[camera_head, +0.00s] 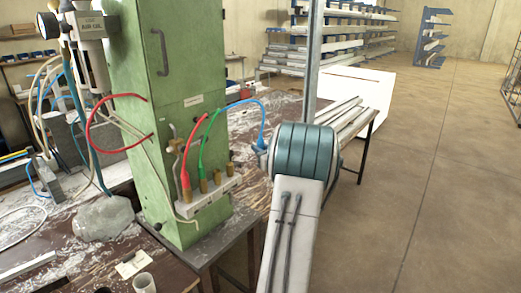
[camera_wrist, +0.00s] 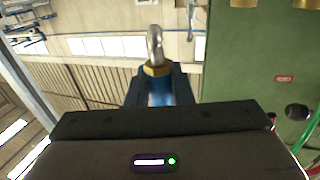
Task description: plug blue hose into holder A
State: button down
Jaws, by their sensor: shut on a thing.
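The blue hose (camera_head: 248,104) arcs from the green machine's front over to my gripper (camera_head: 262,145), which is mostly hidden behind my arm in the head view. In the wrist view my gripper (camera_wrist: 157,92) is shut on the hose's plug (camera_wrist: 155,68), which has a brass collar and a silvery tip pointing away. The plug is in the air, apart from the holder block (camera_head: 205,200) on the machine's front. The block carries a row of brass holders (camera_head: 230,170). The red hose (camera_head: 183,158) and the green hose (camera_head: 203,150) end at the two left ones. Holder A's label is not readable.
The green machine (camera_head: 160,110) stands on a cluttered bench (camera_head: 60,240). A red hose loop (camera_head: 95,125) sticks out at its left. Long profiles (camera_head: 340,112) lie behind my arm. The floor (camera_head: 430,190) to the right is clear.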

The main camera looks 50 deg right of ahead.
jog(key=shift+w+a, duration=0.2)
jog(key=shift+w, duration=2.2)
jog(key=shift+w+a, duration=0.15)
jog(key=shift+w, duration=2.25)
jog(key=shift+w+a, duration=0.2)
jog(key=shift+w, duration=2.2)
